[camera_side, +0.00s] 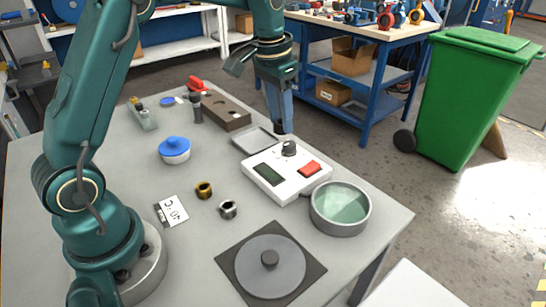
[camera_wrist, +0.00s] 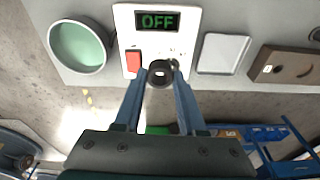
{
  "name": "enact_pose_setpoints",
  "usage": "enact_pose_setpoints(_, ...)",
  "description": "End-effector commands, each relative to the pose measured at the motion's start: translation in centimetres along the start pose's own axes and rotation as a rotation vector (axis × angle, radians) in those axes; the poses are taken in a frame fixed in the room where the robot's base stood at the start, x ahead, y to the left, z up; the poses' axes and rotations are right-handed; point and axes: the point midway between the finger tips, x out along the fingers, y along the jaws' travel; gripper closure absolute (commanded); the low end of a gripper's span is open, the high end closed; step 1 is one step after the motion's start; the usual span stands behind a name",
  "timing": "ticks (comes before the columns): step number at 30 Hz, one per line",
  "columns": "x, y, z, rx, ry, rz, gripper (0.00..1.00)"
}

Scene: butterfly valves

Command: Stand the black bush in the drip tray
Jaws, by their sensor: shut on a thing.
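The black bush (camera_wrist: 160,73) is a dark ring between my fingertips in the wrist view, with its bore facing the camera. My gripper (camera_side: 280,127) is shut on it and holds it above the white control box (camera_side: 286,178), close to the box's black knob (camera_side: 289,148). In the side view the bush is a small dark shape, hard to tell from the fingertips. The shallow grey rectangular tray (camera_side: 258,140), which looks like the drip tray, lies flat and empty behind the box. In the wrist view this tray (camera_wrist: 222,54) is to the right of the bush.
A round pan with green contents (camera_side: 340,207) stands at the box's right. A brown block with holes (camera_side: 227,113) is beyond the tray. Brass (camera_side: 204,190) and steel (camera_side: 228,209) bushes, a blue-lidded pot (camera_side: 174,151) and a disc on a plate (camera_side: 270,263) are on the table.

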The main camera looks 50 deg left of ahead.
Motion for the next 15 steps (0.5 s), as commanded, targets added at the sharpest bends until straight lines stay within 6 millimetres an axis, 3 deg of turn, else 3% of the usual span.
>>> enact_pose_setpoints(1,-0.1,-2.0,0.1,-0.032,0.002,-0.005,1.0)
enact_pose_setpoints(9,-0.4,-12.9,2.9,-0.226,0.003,-0.032,1.0)
enact_pose_setpoints(15,-0.7,-18.2,5.9,-0.376,0.003,-0.051,1.0)
